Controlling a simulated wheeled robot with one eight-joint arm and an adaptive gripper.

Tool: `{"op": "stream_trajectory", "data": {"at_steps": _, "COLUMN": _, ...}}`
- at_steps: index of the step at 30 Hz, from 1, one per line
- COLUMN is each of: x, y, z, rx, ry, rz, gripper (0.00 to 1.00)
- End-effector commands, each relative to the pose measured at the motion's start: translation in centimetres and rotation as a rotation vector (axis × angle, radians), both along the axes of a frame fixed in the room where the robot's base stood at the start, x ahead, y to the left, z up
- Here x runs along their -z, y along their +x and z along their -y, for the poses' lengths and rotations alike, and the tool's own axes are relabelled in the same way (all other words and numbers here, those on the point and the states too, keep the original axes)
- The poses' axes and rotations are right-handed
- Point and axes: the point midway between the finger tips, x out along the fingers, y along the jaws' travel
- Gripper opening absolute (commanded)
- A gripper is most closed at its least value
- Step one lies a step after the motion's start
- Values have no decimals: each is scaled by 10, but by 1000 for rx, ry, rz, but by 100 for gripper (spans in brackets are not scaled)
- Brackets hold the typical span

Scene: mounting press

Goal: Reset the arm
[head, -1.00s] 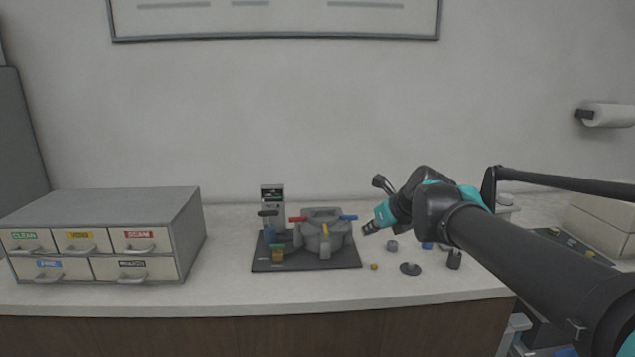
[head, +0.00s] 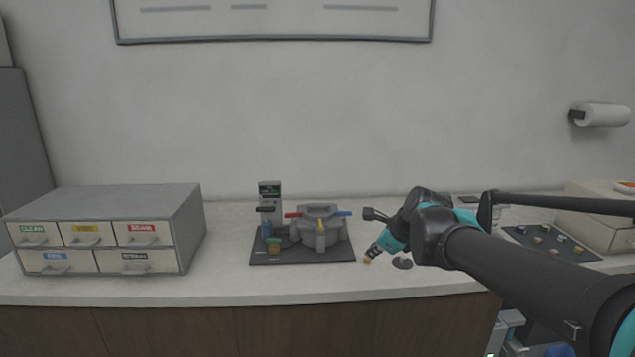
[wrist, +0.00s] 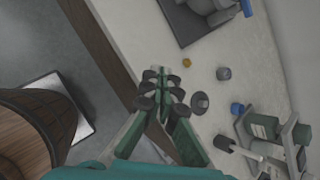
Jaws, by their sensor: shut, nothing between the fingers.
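My gripper (wrist: 160,92) is shut and empty in the wrist view, its fingertips together above the counter near the front edge. In the head view my gripper (head: 370,258) points down and left, just right of the mounting press (head: 320,228). Part of the press also shows at the top of the wrist view (wrist: 208,12). My arm hides part of the counter on the right.
A drawer cabinet (head: 160,205) with labelled drawers stands at the left. A dark mat (head: 550,243) with small pieces is at the right. Counter between cabinet and press is clear.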

Motion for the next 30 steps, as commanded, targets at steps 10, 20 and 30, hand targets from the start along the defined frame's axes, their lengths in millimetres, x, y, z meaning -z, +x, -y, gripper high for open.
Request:
{"op": "stream_trajectory", "data": {"at_steps": 10, "x": 71, "y": -35, "z": 11, "rx": -603, "ry": -497, "rz": 79, "gripper": 0}}
{"op": "stream_trajectory", "data": {"at_steps": 20, "x": 136, "y": -83, "z": 31, "rx": -1331, "ry": -963, "rz": 132, "gripper": 0}}
{"op": "stream_trajectory", "data": {"at_steps": 30, "x": 170, "y": -117, "z": 46, "rx": -1827, "ry": -1194, "rz": 154, "gripper": 0}}
